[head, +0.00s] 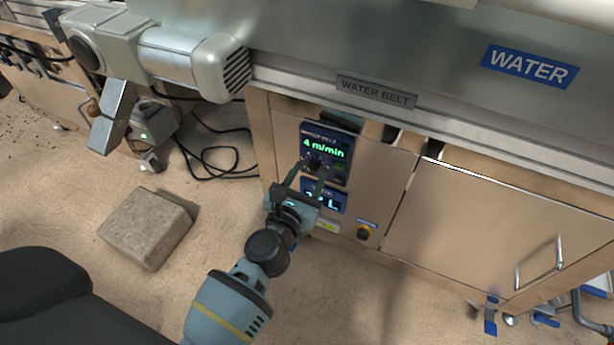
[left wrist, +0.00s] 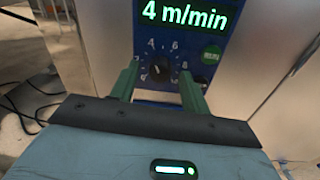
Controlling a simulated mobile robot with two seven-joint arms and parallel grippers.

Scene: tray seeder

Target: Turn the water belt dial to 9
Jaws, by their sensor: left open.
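The water belt dial (left wrist: 159,71) is a dark round knob on a blue control panel (left wrist: 215,22), with white numbers around it. The display above it (left wrist: 183,13) reads "4 m/min" in green; it also shows in the head view (head: 323,148). My left gripper (head: 305,178) is in front of the panel. In the left wrist view its two green fingers (left wrist: 158,84) are apart, one on each side of the dial. I cannot tell whether they touch it. The gripper partly hides the lower panel in the head view. My right gripper is not in view.
A green button (left wrist: 211,56) sits right of the dial. A cabinet door with a handle (head: 538,262) is to the right. A stone block (head: 146,227) and black cables (head: 215,155) lie on the floor to the left.

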